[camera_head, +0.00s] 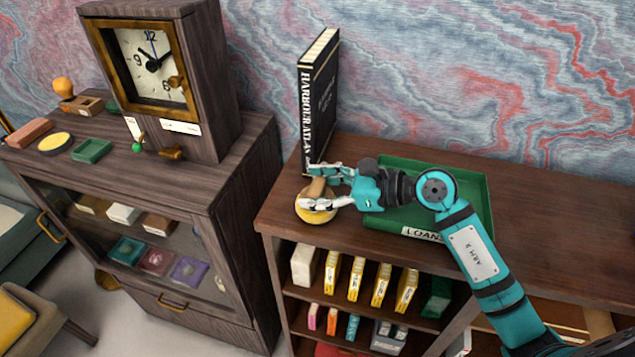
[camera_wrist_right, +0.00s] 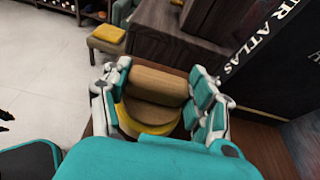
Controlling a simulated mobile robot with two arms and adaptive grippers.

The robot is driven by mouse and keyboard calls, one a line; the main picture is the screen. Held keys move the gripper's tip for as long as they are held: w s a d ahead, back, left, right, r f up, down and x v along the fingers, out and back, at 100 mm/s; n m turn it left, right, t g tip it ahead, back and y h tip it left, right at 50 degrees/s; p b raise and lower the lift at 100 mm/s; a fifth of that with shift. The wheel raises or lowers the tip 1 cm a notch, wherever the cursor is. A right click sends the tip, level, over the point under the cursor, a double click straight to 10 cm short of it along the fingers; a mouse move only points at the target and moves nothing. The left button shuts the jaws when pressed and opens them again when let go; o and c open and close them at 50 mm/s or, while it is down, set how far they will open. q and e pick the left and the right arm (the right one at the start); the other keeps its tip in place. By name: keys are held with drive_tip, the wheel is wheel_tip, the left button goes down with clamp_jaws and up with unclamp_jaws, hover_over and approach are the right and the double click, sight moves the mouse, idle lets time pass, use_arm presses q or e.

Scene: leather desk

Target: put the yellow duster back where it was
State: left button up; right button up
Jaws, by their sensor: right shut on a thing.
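The yellow duster (camera_head: 314,215) is a round yellow pad with a tan wooden top and handle. My right gripper (camera_head: 320,187) is shut on its handle, one finger on each side. In the head view the duster is over the left end of the brown bookcase top (camera_head: 285,206), just in front of the upright black book. I cannot tell whether it touches the wood. In the right wrist view the tan handle (camera_wrist_right: 157,86) lies between the fingers, with the yellow rim (camera_wrist_right: 130,122) below. My left gripper is not in view.
A green tray (camera_head: 478,185) labelled LOANS lies under my right arm. The black Harbour Atlas book (camera_head: 320,100) stands behind the duster. A clock cabinet (camera_head: 225,175) to the left bears a yellow disc (camera_head: 55,143), a reddish block (camera_head: 28,133) and a green tray (camera_head: 91,150).

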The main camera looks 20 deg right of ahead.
drive_tip(key=shift+f, duration=0.15)
drive_tip(key=o, duration=1.2)
drive_tip(key=shift+r, duration=0.3)
drive_tip(key=b+v, duration=0.1)
drive_tip(key=v, duration=0.2)
drive_tip(key=b+v, duration=0.2)
drive_tip(key=v, duration=0.2)
drive_tip(key=b+v, duration=0.1)
drive_tip(key=v, duration=0.2)
drive_tip(key=shift+s+d+f, duration=0.15)
drive_tip(key=shift+d, duration=0.25)
drive_tip(key=shift+s+d+r+b, duration=0.3)
drive_tip(key=shift+s+d+r, duration=0.1)
drive_tip(key=shift+d, duration=0.05)
